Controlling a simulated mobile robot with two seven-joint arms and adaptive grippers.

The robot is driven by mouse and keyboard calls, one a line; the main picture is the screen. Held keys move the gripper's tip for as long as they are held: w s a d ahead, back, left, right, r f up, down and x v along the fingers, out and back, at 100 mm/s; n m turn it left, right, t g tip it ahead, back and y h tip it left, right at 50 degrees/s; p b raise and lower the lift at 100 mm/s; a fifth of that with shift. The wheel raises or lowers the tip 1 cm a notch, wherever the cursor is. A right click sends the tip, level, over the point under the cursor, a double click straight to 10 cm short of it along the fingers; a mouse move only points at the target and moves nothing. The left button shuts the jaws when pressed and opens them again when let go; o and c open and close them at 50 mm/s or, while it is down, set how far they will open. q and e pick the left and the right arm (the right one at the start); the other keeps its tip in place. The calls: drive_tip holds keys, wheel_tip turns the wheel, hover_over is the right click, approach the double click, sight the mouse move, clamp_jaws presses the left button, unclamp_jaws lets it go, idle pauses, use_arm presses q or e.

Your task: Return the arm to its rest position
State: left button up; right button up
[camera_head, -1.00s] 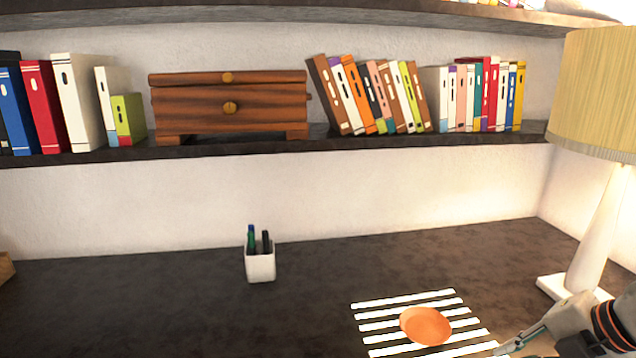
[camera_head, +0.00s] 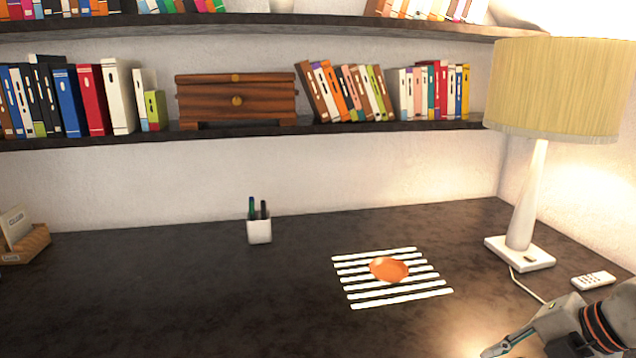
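My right arm comes in at the lower right corner, and its gripper (camera_head: 510,346) is low over the front right of the dark desk (camera_head: 200,300). Only part of the gripper shows, cut by the bottom edge, so I cannot tell whether it is open or shut. My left gripper is not in view.
A pen cup (camera_head: 259,231) stands mid-desk. A wooden holder (camera_head: 28,246) is at left. A shelf (camera_head: 330,128) holds books and a wooden box (camera_head: 236,101). The left front desk is clear.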

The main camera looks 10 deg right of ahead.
drive_tip(key=a+m+t+y+p, duration=0.1)
drive_tip(key=a+m+t+y, duration=0.25)
drive_tip(key=a+y, duration=0.95)
wheel_tip(320, 180, down, 17)
drive_tip(key=d+m+t+h+p, duration=0.1)
drive_tip(key=m+t+h, duration=0.2)
drive_tip(key=m+h, duration=0.35)
drive_tip(key=d+m+t+h, duration=0.2)
drive_tip(key=m+t+h, duration=0.1)
drive_tip(key=m+h, duration=0.35)
drive_tip(key=s+a+f+m+g, duration=0.1)
drive_tip(key=s+a+f+g, duration=0.1)
drive_tip(key=s+f, duration=0.3)
drive_tip(key=s+a+f+m+g+h, duration=0.1)
drive_tip(key=s+a+f+m+g, duration=0.1)
drive_tip(key=f, duration=0.7)
drive_tip(key=s+a+g, duration=0.1)
drive_tip(key=s+a, duration=0.1)
drive_tip(key=shift+s+f, duration=0.15)
drive_tip(key=shift+s, duration=0.25)
